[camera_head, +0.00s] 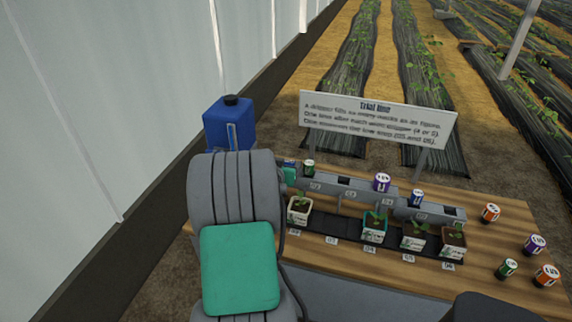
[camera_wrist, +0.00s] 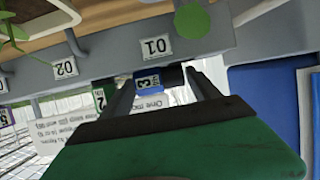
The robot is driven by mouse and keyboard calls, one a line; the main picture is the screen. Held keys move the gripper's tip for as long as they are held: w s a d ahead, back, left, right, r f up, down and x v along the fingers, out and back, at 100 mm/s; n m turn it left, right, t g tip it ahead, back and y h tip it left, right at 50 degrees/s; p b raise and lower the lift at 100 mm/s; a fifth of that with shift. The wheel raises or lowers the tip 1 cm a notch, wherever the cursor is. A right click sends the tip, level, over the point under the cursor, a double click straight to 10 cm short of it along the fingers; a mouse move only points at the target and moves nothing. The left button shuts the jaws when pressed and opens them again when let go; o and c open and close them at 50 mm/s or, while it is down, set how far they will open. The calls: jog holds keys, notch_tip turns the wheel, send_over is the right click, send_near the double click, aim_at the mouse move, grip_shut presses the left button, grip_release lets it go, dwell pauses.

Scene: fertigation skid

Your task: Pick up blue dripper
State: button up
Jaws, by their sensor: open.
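A blue dripper (camera_wrist: 149,83) marked 3 shows in the wrist view between the fingertips of my gripper (camera_wrist: 160,84), beyond the rail's 01 label. My gripper is open, with one finger on each side of it; I cannot tell if they touch it. In the head view a blue dripper (camera_head: 291,163) shows at the rail's left end, partly hidden by my arm, which hides most of my gripper. Another blue dripper (camera_head: 416,198) stands farther right on the rail.
A green dripper (camera_head: 308,168) and a purple dripper (camera_head: 382,182) stand on the grey rail (camera_head: 345,189). Potted seedlings line its front. Loose drippers lie right on the wooden table (camera_head: 390,268). A sign (camera_head: 375,120) stands behind; a blue jug (camera_head: 228,128) stands at left.

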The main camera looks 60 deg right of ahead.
jog(key=shift+c, duration=0.4)
jog(key=c, duration=1.2)
jog(key=shift+o, duration=0.2)
jog(key=shift+r, duration=0.1)
